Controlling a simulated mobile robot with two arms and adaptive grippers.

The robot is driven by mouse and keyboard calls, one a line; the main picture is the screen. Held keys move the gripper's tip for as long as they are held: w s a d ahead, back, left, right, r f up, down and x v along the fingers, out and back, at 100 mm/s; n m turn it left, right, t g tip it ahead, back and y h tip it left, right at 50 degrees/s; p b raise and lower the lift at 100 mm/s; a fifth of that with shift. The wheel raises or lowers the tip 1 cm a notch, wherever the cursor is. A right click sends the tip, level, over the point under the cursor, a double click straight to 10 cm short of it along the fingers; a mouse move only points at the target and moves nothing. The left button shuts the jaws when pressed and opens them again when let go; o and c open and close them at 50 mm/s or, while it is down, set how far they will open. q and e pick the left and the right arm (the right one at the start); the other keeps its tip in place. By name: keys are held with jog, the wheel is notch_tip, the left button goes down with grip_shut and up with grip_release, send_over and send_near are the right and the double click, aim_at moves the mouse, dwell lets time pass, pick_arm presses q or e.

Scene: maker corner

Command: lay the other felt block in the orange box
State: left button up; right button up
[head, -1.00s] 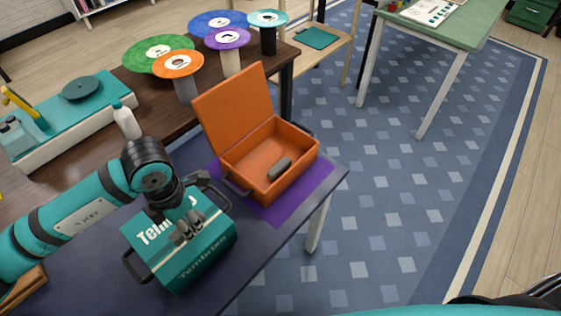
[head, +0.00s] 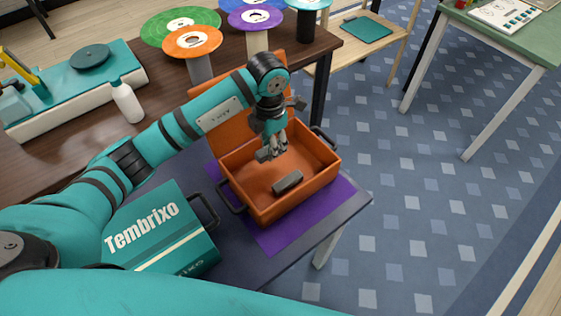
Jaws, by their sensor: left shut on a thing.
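The orange box (head: 240,196) stands open on a purple mat, its lid raised at the back. One grey felt block (head: 288,182) lies on its floor. My left gripper (head: 270,153) is over the box's inside, above and behind that block. It is shut on a small grey thing, which looks like the other felt block; the fingers hide most of it. My right gripper is not in view.
A teal Tembrixo case (head: 150,232) stands on the dark table left of the box, partly behind my arm. The purple mat (head: 280,237) shows in front of the box. A white bottle (head: 127,102) and disc-topped stands, one orange (head: 192,42), are on the brown table behind.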

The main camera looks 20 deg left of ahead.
aim_at(272, 167)
pick_arm(q)
jog(key=shift+f, duration=3.2)
jog(key=shift+f, duration=0.1)
jog(key=o, duration=0.8)
jog(key=shift+o, duration=0.2)
notch_tip(272, 167, up, 12)
jog(key=shift+r, duration=0.15)
